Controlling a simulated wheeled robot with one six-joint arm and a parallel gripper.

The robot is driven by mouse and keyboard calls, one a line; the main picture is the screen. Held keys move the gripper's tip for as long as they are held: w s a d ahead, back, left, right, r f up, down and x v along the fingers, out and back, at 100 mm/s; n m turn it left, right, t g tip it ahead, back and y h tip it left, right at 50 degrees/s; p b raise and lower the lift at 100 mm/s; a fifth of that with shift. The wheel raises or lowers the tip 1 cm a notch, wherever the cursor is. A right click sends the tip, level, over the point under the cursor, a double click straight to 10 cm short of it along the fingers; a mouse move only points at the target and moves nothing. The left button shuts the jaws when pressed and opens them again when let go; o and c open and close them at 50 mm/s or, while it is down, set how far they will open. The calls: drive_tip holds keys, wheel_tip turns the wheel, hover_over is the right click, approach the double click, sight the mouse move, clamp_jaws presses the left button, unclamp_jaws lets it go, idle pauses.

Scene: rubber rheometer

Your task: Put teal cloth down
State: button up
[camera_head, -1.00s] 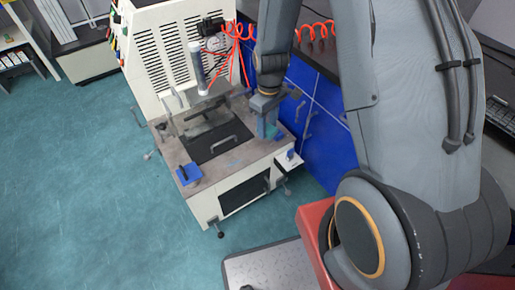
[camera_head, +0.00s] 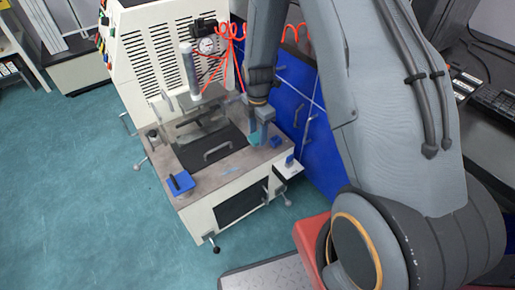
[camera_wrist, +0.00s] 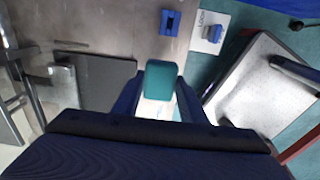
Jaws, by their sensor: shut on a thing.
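My gripper (camera_head: 260,138) points down over the right part of the machine's worktop (camera_head: 230,180). It is shut on the teal cloth (camera_head: 254,137), which looks like a small folded pad. In the wrist view the teal cloth (camera_wrist: 160,80) stands out between my two fingers (camera_wrist: 158,98). I cannot tell whether its lower edge touches the worktop or hangs just above it.
A small blue block (camera_head: 277,142) sits on the worktop right of my gripper. A dark plate with a handle (camera_head: 217,152) is to the left, and a blue tray (camera_head: 180,184) is at the front-left corner.

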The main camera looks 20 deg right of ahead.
sight(258, 152)
drive_tip(key=shift+f, duration=3.2)
drive_tip(key=shift+f, duration=0.1)
drive_tip(key=o, duration=0.8)
